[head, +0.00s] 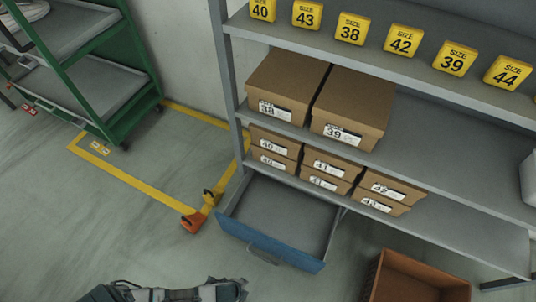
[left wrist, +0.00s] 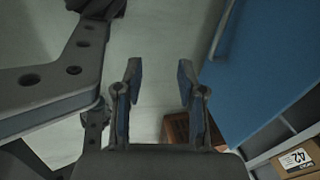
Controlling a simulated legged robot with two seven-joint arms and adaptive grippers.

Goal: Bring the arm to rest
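My left arm comes in along the bottom edge of the head view, low in front of the open blue drawer. The end of it, with my left gripper (head: 228,290), is partly cut off by the frame there. In the left wrist view the two fingers of my left gripper (left wrist: 160,75) stand well apart, with nothing between them but bare floor behind. My right gripper is in neither view.
The blue drawer (head: 272,244) is pulled out and looks empty. Shoe boxes (head: 290,85) stand on the grey shelves under yellow size signs (head: 350,29). A brown crate (head: 415,275) is at the bottom right, a green rack (head: 127,110) at the left. Floor inside the yellow tape is mostly clear.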

